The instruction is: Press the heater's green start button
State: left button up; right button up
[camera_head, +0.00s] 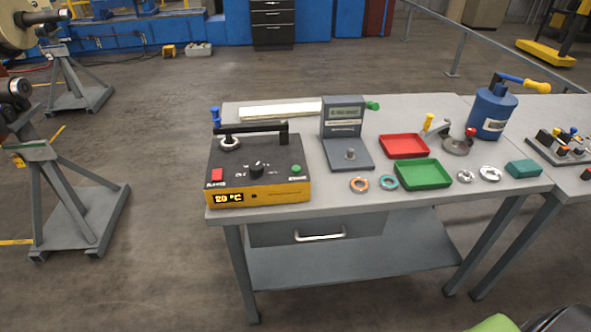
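The heater (258,192) is a yellow box with a black sloped top, at the front left of the grey workbench. Its display (228,198) reads 20 °C. The green button (296,169) is at the right of its top panel, uncovered. A red button (217,175) is at the left and a black knob (257,169) is between them. A black bar (255,127) runs along the heater's back, with a metal ring-like part (230,144) near its left end. Neither of my grippers is in view.
On the workbench (330,205), a grey gauge stand (343,125) is right of the heater. Red (404,146) and green (423,175) trays, rings and a blue canister (492,112) are farther right. Rotor stands (68,215) are at left. Floor before the bench is clear.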

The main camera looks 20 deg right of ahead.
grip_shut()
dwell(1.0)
